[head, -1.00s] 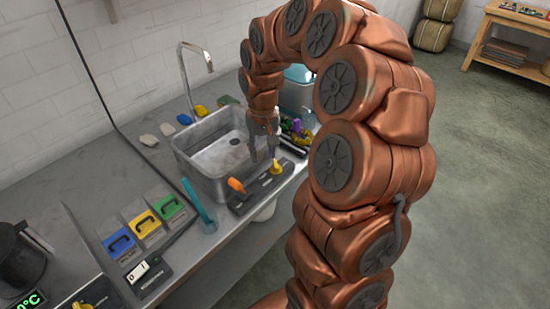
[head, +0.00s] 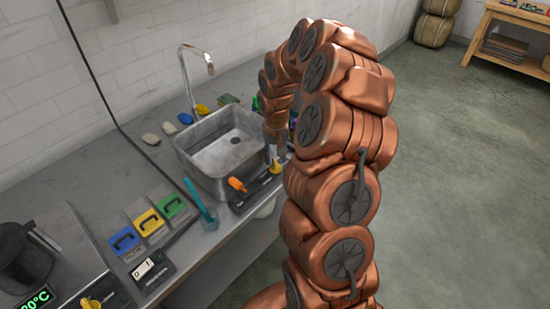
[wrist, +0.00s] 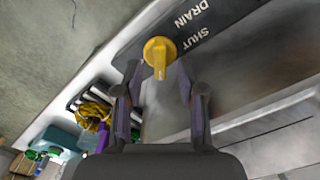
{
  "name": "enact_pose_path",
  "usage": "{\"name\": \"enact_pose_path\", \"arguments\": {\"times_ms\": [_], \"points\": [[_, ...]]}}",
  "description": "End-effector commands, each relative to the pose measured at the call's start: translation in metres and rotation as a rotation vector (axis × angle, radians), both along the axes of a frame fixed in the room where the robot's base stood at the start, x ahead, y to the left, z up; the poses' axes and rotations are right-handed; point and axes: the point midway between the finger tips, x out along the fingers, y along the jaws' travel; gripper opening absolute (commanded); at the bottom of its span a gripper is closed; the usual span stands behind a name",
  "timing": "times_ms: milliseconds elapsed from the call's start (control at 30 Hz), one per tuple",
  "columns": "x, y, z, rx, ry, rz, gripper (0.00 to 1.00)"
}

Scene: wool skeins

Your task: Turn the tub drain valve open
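The yellow valve handle (head: 275,167) stands on a dark panel (head: 246,201) at the front edge of the sink (head: 205,172). In the wrist view the yellow handle (wrist: 160,52) sits beside the words DRAIN and SHUT on the panel. Its lever part points down the picture, towards my gripper. My gripper (wrist: 158,76) is open, with one finger to each side of the handle's lower end. I cannot tell whether either finger touches it. In the head view my gripper (head: 278,150) is close behind the handle and partly hidden by my arm.
An orange handle (head: 237,184) is on the same panel. A rack with yellow wool (wrist: 92,112) lies near my gripper. The tap (head: 196,60) rises behind the sink.

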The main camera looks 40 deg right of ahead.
Motion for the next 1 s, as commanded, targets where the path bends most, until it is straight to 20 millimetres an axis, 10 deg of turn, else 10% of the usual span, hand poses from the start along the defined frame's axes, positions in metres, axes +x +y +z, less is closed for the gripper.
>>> {"name": "enact_pose_path", "arguments": {"times_ms": [467,833,1000], "points": [[0.0,0.0,-0.02,0.0,0.0,-0.002,0.4],[0.0,0.0,-0.02,0.0,0.0,-0.001,0.02],[0.0,0.0,-0.02,0.0,0.001,-0.001,0.0]]}}
